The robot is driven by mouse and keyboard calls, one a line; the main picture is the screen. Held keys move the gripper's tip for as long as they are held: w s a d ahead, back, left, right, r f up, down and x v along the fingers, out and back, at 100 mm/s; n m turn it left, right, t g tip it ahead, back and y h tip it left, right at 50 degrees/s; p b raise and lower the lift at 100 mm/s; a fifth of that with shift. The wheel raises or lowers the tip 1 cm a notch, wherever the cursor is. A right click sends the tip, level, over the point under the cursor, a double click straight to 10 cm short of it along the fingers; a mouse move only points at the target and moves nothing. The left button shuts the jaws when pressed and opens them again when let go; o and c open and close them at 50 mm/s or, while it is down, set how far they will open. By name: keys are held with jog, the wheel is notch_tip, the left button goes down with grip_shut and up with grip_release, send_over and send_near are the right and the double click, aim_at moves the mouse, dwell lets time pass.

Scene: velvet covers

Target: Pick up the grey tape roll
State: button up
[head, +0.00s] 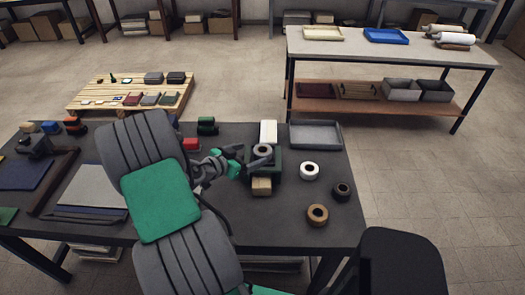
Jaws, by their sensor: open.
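The grey tape roll (263,150) sits on top of a dark green object (277,164) near the right end of the dark worktable in the head view. My gripper (250,161) reaches in from the left, with its fingers open right at the left and near side of the roll. Whether a finger touches the roll cannot be told at this size. The large links of my arm hide part of the table's middle.
A white roll (309,171), a black roll (342,191) and a tan roll (317,215) lie to the right. A white block (268,131) and a grey tray (315,134) are behind. A cardboard-coloured block (262,186) is in front.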

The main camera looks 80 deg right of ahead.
aim_at(261, 151)
jog(key=p+x, duration=0.1)
jog(key=x, duration=0.4)
jog(key=shift+s+d+p, duration=0.15)
jog(key=shift+s+p, duration=0.15)
jog(key=shift+p, duration=0.1)
jog(key=shift+c, duration=0.4)
jog(key=c, duration=1.4)
